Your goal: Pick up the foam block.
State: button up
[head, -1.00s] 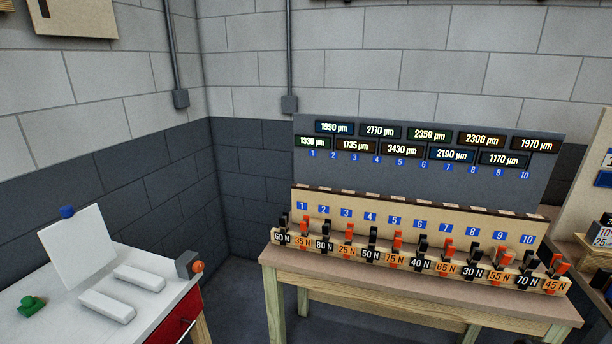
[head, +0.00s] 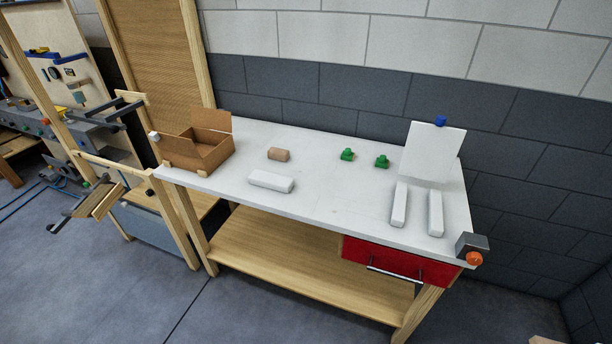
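No label marks the foam block, and I cannot tell which block it is. A small tan block (head: 279,155) with rounded edges lies on the white-topped table (head: 325,195), right of an open cardboard box. A white bar (head: 271,181) lies in front of it, near the table's front edge. Two more white bars, the left one (head: 399,205) and the right one (head: 435,214), lie at the table's right end before an upright white sheet (head: 433,152). My gripper is not in view.
The open cardboard box (head: 199,158) stands at the table's left end. Two green pieces (head: 347,154) sit mid-table. A red drawer (head: 383,259) and a grey box with an orange knob (head: 472,250) are at the front right. The floor in front (head: 250,310) is clear.

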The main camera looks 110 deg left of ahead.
aim_at(270, 181)
jog(key=u, duration=3.9)
jog(key=i, duration=1.65)
